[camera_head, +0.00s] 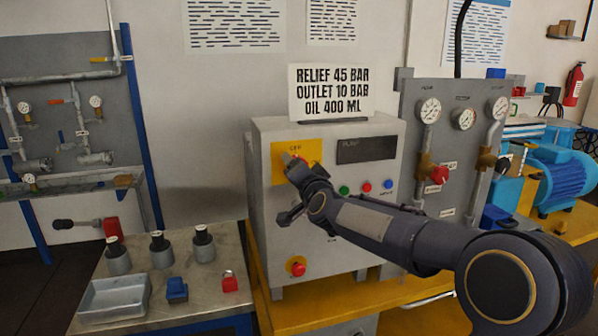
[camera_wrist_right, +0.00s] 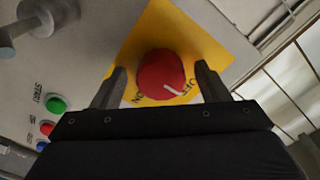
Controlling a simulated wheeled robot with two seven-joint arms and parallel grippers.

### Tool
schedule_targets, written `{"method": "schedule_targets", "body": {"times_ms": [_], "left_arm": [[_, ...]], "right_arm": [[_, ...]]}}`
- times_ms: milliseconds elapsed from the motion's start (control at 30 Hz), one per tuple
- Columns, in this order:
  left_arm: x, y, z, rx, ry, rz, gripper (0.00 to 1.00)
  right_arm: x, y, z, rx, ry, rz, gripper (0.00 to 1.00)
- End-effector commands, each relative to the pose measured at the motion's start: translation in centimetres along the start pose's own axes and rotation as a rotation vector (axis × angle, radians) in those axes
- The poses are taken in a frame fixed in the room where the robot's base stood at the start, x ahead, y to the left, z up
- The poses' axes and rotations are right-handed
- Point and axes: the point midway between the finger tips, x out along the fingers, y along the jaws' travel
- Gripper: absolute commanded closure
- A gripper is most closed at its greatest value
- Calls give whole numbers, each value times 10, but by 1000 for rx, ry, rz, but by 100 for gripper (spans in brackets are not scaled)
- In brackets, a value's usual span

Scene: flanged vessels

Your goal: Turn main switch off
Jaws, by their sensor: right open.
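The main switch is a round red knob (camera_wrist_right: 161,68) on a yellow plate (camera_wrist_right: 205,42), seen from close by in the right wrist view. The ON and OFF letters are beside it, and its short white mark slants toward the OFF letters. My right gripper (camera_wrist_right: 160,74) is open, with one finger on each side of the knob; contact is not clear. In the head view the yellow plate (camera_head: 311,151) is on the upper left front of a grey cabinet (camera_head: 350,127), and my right gripper (camera_head: 290,160) covers the knob. My left gripper is not in view.
Green (camera_head: 344,190), red and blue buttons sit right of the plate. A red button (camera_head: 298,268) is lower on the cabinet. A sign (camera_head: 331,92) stands on top. A left bench holds a grey tray (camera_head: 113,297), several dark-topped cylinders and a red padlock (camera_head: 230,283).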

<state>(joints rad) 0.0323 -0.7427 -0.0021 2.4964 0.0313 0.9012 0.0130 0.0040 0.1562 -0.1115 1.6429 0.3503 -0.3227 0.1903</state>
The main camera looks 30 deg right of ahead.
Motion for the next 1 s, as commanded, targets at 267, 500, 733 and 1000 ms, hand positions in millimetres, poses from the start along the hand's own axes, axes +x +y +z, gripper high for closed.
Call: {"method": "schedule_targets", "body": {"times_ms": [267, 500, 733, 1000], "left_arm": [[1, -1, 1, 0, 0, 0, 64], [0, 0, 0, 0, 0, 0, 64], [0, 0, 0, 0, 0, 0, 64], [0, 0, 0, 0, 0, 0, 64]], "right_arm": [[-24, -1, -1, 2, 1, -3, 32], [-64, -1, -1, 2, 1, -1, 32], [-78, 0, 0, 1, 0, 0, 32], [-78, 0, 0, 0, 0, 0, 32]]}}
